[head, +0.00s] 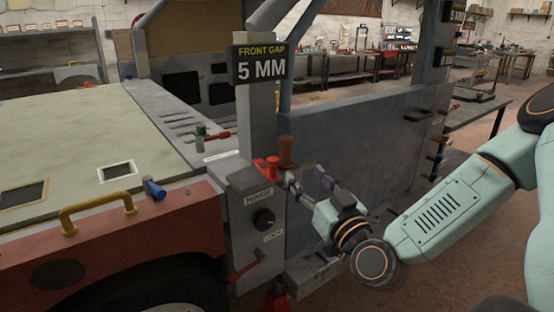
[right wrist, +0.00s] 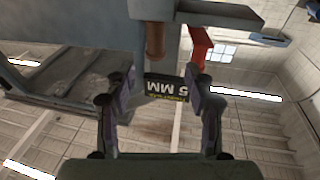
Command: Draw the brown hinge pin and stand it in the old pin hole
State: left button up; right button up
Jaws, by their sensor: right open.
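The brown hinge pin (head: 286,151) stands upright at the hinge post (head: 243,195), its wide head up. In the right wrist view the brown pin (right wrist: 155,40) shows above the space between my fingers. My right gripper (head: 305,178) is just below and to the right of the pin in the head view. In the right wrist view my right gripper (right wrist: 160,95) has its fingers spread, with nothing between them. It appears apart from the pin. I cannot make out the old pin hole. My left gripper is not in view.
A red part (head: 271,168) sits left of the pin, and a red bracket (right wrist: 200,45) is close to it in the wrist view. The grey door panel (head: 350,150) stands behind my gripper. A sign reading 5 MM (head: 260,64) is above.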

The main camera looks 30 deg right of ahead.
aim_at(288, 156)
jog(key=w+b, duration=0.1)
jog(key=w, duration=0.1)
jog(key=w+d+b, duration=0.1)
jog(key=w+b, duration=0.1)
jog(key=w, duration=0.1)
jog(key=shift+r, duration=0.15)
jog(key=shift+w+d+r, duration=0.1)
jog(key=shift+w, duration=0.2)
jog(key=shift+w+d, duration=0.3)
jog(key=shift+w, duration=0.05)
jog(key=shift+w+b, duration=0.4)
jog(key=shift+w, duration=0.15)
jog(key=w+b, duration=0.1)
jog(key=w, duration=0.2)
jog(key=shift+w+d, duration=0.1)
jog(key=shift+w, duration=0.25)
jog(key=shift+w+d+r, duration=0.1)
jog(key=shift+w, duration=0.35)
jog(key=shift+s+r, duration=0.1)
jog(key=shift+s, duration=0.05)
jog(key=shift+c, duration=0.6)
grip_shut()
